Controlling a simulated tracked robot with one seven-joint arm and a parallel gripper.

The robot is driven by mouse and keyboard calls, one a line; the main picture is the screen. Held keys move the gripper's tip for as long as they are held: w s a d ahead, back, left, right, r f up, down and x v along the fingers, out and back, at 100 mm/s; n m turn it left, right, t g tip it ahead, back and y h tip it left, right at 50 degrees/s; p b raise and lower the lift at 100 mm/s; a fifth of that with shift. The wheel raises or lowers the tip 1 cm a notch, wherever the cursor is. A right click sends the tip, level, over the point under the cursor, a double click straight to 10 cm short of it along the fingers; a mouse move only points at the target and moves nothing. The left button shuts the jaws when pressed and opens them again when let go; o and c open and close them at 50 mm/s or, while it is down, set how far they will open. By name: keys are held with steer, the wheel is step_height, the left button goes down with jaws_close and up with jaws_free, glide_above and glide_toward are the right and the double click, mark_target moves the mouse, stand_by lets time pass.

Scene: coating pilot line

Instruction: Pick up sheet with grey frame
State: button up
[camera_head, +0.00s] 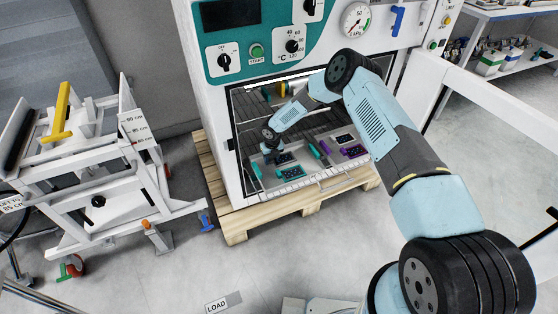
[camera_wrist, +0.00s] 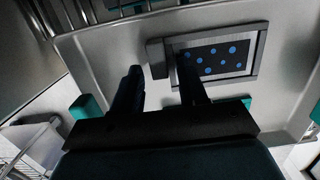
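The sheet with the grey frame (camera_wrist: 262,52) lies on a pale metal tray in the wrist view. It has a dark face with blue dots and a grey tab at its left end. My gripper (camera_wrist: 160,64) is open, its two dark fingers apart with the tab's end between their tips. The right finger covers part of the frame's left side. I cannot tell whether it touches. In the head view my gripper (camera_head: 271,143) reaches into the open oven, next to a small dark sheet (camera_head: 286,158) that looks like the same one.
The oven (camera_head: 222,109) stands on a wooden pallet (camera_head: 236,226). A teal-framed sheet (camera_head: 290,173) and a purple-framed sheet (camera_head: 354,152) lie close by on the tray. The chamber walls and rack are close around my arm. A white trolley (camera_head: 105,190) stands left.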

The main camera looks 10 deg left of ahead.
jaws_close()
steer(key=shift+r, duration=0.15)
